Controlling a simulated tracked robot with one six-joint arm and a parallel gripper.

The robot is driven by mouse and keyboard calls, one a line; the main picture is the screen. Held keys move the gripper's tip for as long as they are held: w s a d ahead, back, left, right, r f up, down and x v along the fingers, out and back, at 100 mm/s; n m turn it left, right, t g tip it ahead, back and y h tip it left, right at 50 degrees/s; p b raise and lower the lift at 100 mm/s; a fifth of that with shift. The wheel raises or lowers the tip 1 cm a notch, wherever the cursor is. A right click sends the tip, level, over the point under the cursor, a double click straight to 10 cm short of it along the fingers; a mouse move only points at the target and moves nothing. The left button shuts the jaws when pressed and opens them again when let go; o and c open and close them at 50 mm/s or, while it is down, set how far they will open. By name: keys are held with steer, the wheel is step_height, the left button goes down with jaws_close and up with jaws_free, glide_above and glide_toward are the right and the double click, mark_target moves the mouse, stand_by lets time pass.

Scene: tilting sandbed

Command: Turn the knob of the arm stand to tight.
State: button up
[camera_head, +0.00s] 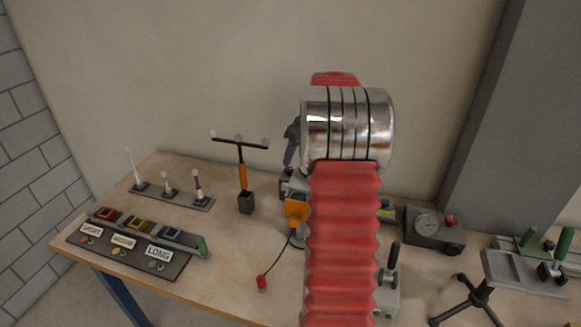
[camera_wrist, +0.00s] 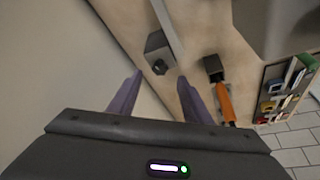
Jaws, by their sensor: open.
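The arm stand shows in the wrist view as a grey block (camera_wrist: 158,46) with a pale post rising from it. A small dark knob (camera_wrist: 159,67) sits on the block's near face. My gripper (camera_wrist: 160,76) is open, its two purple-grey fingers apart. The knob appears between the fingertips, slightly beyond them; contact cannot be seen. The knob's setting cannot be read. In the head view my red-sleeved arm hides most of the stand. Only a dark block edge (camera_head: 287,187) beside the arm shows, and I cannot tell whether it is the stand.
An orange-handled T-shaped tool (camera_head: 242,176) stands left of my arm; its orange handle (camera_wrist: 225,102) is close to the right finger in the wrist view. A labelled tray (camera_head: 128,243) and a rack of small sticks (camera_head: 172,194) lie left. A gauge box (camera_head: 434,228) stands right.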

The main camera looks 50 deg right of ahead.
mark_target(289, 169)
steer(key=shift+x, duration=3.05)
steer(key=shift+c, duration=0.4)
steer(key=c, duration=1)
steer(key=shift+m, duration=0.3)
steer(key=shift+a+m+g+h, duration=0.15)
steer(key=shift+m+h, duration=0.25)
steer(key=shift+m, duration=0.6)
steer(key=shift+m+g+h, duration=0.15)
steer(key=shift+m+h, duration=0.25)
steer(key=shift+m, duration=0.6)
steer(key=o, duration=1.1)
